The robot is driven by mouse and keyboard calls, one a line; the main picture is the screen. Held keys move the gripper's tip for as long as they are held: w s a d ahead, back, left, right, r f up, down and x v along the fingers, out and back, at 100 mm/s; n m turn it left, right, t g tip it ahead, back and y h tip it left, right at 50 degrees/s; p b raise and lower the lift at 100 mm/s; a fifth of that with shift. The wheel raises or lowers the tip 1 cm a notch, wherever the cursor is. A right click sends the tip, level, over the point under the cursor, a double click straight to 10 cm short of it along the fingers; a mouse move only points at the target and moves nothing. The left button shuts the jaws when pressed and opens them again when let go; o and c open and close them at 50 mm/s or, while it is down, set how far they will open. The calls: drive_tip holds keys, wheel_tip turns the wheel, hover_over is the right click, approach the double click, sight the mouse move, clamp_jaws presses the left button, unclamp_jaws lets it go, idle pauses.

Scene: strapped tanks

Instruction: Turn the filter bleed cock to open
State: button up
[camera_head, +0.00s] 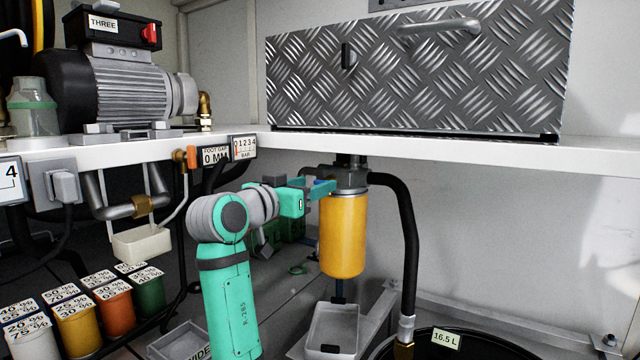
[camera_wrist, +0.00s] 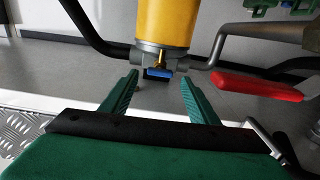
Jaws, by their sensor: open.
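The yellow filter (camera_head: 342,235) hangs under the white shelf from a dark grey filter head (camera_head: 350,179). In the wrist view the filter (camera_wrist: 168,20) runs up out of frame, with a small brass cock below it bearing a blue handle (camera_wrist: 160,71). The handle lies crosswise in that picture. My gripper (camera_head: 318,188) is beside the filter head in the head view. In the wrist view my gripper (camera_wrist: 160,80) is open, with one finger on each side of the handle and a gap on both sides. The head view shows the handle only partly, near the fingers.
A black hose (camera_head: 407,240) curves down right of the filter. A grey tray (camera_head: 333,330) stands below it. A red-handled lever (camera_wrist: 255,87) is to the right in the wrist view. The white shelf (camera_head: 450,154) is just above my gripper.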

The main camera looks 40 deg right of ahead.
drive_tip(key=v, duration=0.6)
idle(0.5)
